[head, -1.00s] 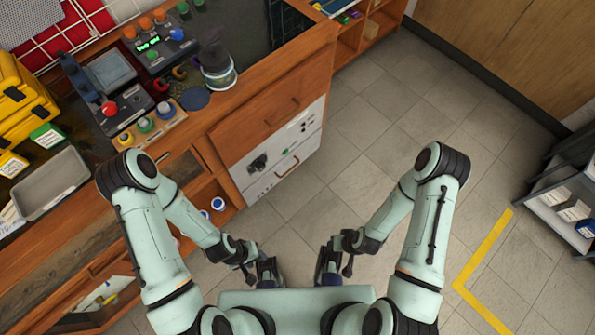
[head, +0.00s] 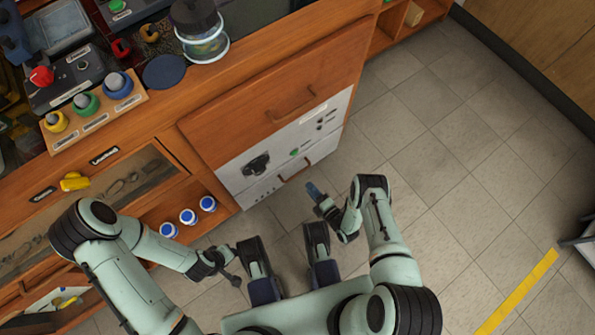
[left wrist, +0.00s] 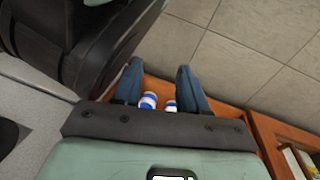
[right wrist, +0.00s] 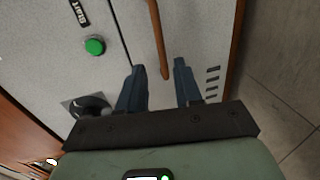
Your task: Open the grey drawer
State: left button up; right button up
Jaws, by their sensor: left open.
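The grey drawer (head: 262,182) is the pale lower front of the wooden cabinet, and it looks closed. It carries a black knob, a green button and a wooden bar handle (head: 295,167). My right gripper (head: 314,190) is close in front of that handle. In the right wrist view the grey front (right wrist: 60,45) fills much of the picture, and the handle (right wrist: 156,35) points down between the open fingers (right wrist: 159,68). I cannot tell whether they touch it. My left gripper (left wrist: 159,68) is open and empty, low by the cabinet's open shelf.
A wooden drawer (head: 270,95) with its own handle sits above the grey one. Several white and blue jars (head: 188,216) stand on the open shelf to the left. A jar (head: 203,45) stands on the bench top. Tiled floor (head: 440,150) to the right is clear.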

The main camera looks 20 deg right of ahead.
aim_at(298, 173)
pick_arm(q)
jog(key=s+f+g+b, duration=0.2)
jog(key=s+f+b, duration=0.1)
jog(key=s, duration=0.4)
jog(key=shift+s+a+f+n+g, duration=0.25)
jog(key=shift+a+f, duration=0.2)
jog(key=shift+f, duration=0.25)
pick_arm(e)
jog(key=x, duration=0.9)
jog(key=shift+w+a+f, duration=0.1)
jog(key=shift+w, duration=0.25)
pick_arm(q)
jog(key=shift+w, duration=0.1)
pick_arm(e)
grip_shut()
